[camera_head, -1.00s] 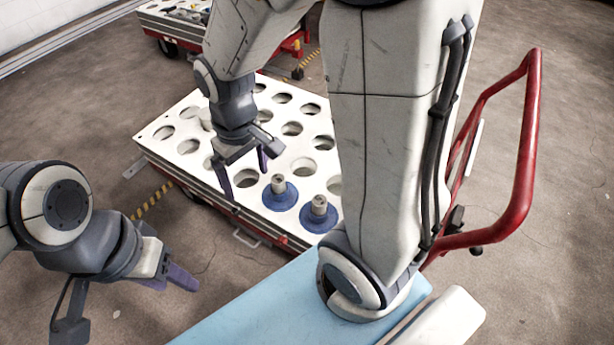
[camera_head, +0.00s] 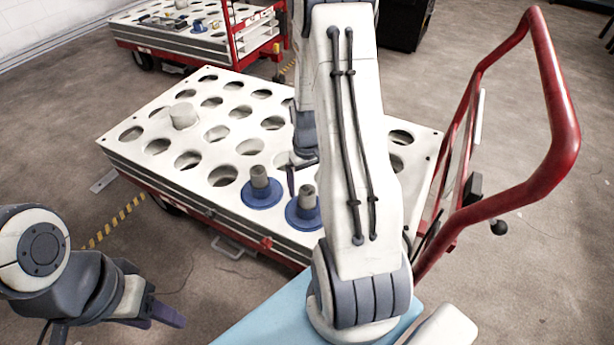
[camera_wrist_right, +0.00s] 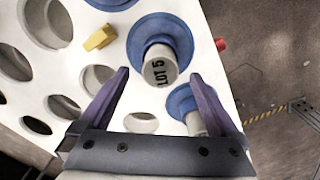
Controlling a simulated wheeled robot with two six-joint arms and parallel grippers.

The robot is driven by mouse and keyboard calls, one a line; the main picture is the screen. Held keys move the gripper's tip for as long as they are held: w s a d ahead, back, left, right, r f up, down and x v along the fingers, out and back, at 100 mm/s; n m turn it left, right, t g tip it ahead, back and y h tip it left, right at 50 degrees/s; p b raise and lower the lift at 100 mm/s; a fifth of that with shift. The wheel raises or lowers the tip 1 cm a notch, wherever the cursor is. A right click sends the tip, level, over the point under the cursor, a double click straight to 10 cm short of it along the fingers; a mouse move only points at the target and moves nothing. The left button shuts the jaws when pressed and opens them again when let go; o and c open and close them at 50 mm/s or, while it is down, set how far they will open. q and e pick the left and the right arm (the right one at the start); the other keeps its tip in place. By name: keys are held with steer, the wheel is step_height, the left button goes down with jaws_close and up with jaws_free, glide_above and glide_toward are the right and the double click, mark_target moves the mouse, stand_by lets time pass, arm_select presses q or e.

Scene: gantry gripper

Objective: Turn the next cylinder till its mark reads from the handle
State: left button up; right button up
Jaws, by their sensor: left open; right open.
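In the head view, two grey cylinders with blue flanges, one (camera_head: 261,187) and a nearer one (camera_head: 305,207), stand in the cart's white perforated top (camera_head: 140,108). In the right wrist view, a grey cylinder marked "LOT 5" (camera_wrist_right: 160,65) stands just beyond and between my open right fingertips (camera_wrist_right: 160,77); its text runs sideways up the picture. Another cylinder (camera_wrist_right: 195,122) is partly behind the right finger. I cannot match these cylinders between views. My right gripper (camera_head: 299,172) is partly hidden by my arm in the head view. My left gripper (camera_head: 165,313) is open, empty, lower left.
The cart's red handle (camera_head: 545,150) rises at the right. A yellow block (camera_wrist_right: 100,38) lies on the top beside the LOT 5 flange. A pale round piece (camera_head: 183,116) stands among empty holes. A second cart (camera_head: 185,45) is behind.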

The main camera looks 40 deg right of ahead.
mark_target(307, 190)
steer(key=shift+f+b, duration=0.65)
steer(key=shift+f, duration=1.75)
jaws_close()
steer(key=shift+r+p, duration=0.15)
steer(key=shift+p, duration=0.25)
steer(key=shift+r+n+p, duration=0.1)
steer(key=shift+n+p, duration=0.4)
steer(key=shift+n, duration=1)
